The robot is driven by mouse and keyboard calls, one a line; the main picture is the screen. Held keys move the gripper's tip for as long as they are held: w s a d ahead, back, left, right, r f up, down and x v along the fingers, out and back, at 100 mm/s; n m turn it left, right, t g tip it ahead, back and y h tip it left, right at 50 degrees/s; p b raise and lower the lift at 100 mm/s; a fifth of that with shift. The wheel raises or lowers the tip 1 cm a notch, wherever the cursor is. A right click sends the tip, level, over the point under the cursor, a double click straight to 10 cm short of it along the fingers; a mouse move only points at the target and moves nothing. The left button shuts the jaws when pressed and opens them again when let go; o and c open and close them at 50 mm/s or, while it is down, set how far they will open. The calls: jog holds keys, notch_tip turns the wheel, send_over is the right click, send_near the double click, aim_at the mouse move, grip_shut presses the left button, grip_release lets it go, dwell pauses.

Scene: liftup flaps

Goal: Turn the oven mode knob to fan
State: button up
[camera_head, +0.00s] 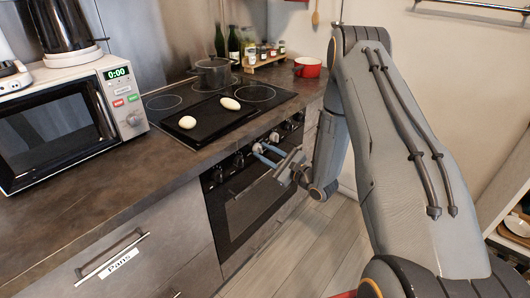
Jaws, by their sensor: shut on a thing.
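The black oven (245,205) is built in under the counter, with a row of dark knobs along the top of its front. Two knobs, one of them the far-left knob (218,176), show left of my gripper, and others (275,137) show to its right. My gripper (259,152) reaches the oven's control panel from the right and is shut on a knob in the middle of the row. Its fingers hide most of that knob. The knob's markings and the fan symbol are too small to read.
A black hob (219,107) above the oven holds a tray with two pale oval items and a pot (213,73). A white microwave (70,120) stands left on the counter. A red pot (307,67) stands at the far end. The floor (300,245) before the oven is clear.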

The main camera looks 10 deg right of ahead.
jog(key=shift+m, duration=1.6)
jog(key=o, duration=1)
jog(key=shift+o, duration=0.2)
jog(key=v, duration=0.7)
jog(key=shift+s+d+b, duration=0.25)
jog(key=shift+s+b, duration=0.05)
jog(key=shift+b, duration=0.05)
